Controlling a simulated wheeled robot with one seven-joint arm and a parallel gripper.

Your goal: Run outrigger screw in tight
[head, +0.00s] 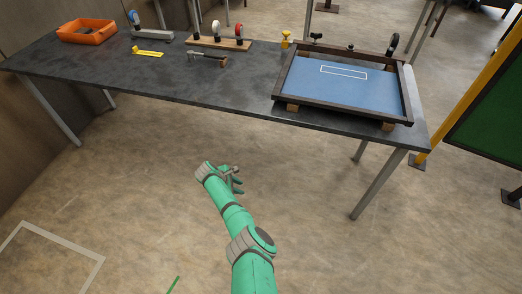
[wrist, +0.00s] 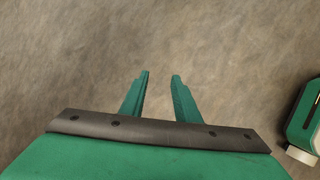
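My gripper (head: 236,183) hangs low over the floor in front of the table, well apart from everything on it. In the wrist view my gripper (wrist: 161,75) has its two green fingers apart with only floor between them. I cannot make out for sure which part is the outrigger screw. A small yellow knob-like piece (head: 286,40) stands at the back of the table, left of the framed blue board (head: 305,88). Dark knob-like parts (head: 316,37) and a dark disc (head: 392,43) show along the board's far side.
The dark table (head: 120,75) carries an orange bin (head: 85,35), a grey-and-blue device (head: 151,37), a yellow tool (head: 148,52), a hammer (head: 208,58) and a wooden rack (head: 218,43) with wheels. A yellow-framed green panel (head: 495,125) stands right. The near floor is clear.

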